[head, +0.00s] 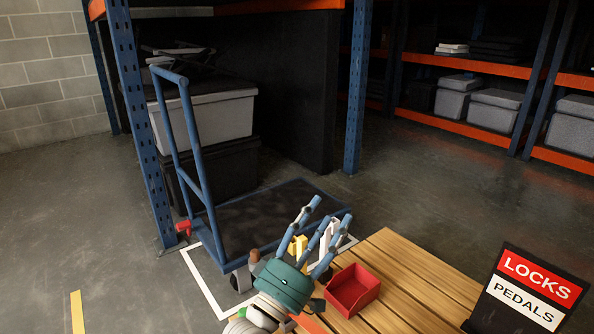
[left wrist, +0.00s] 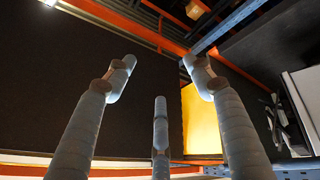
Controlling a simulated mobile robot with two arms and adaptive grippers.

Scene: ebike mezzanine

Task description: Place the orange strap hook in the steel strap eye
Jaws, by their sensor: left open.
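My left gripper (head: 328,212) has a teal body and several grey-blue fingers. It is spread open over the table's back left corner, pointing up and away, and nothing shows between its fingers. In the left wrist view its fingers (left wrist: 160,72) are wide apart. A bright yellow-orange panel (left wrist: 202,118) shows behind the right finger there; I cannot tell what it is. I cannot make out the orange strap hook or the steel strap eye in either view. A small yellow thing (head: 299,246) is partly hidden behind the fingers. My right gripper is not in view.
A slatted wooden table (head: 400,280) holds a red bin (head: 351,290) and a LOCKS/PEDALS sign (head: 530,283). A blue platform trolley (head: 270,215) stands beyond, beside a blue rack post (head: 140,130). Grey boxes (head: 215,118) are behind it. Open floor (head: 430,180) lies right.

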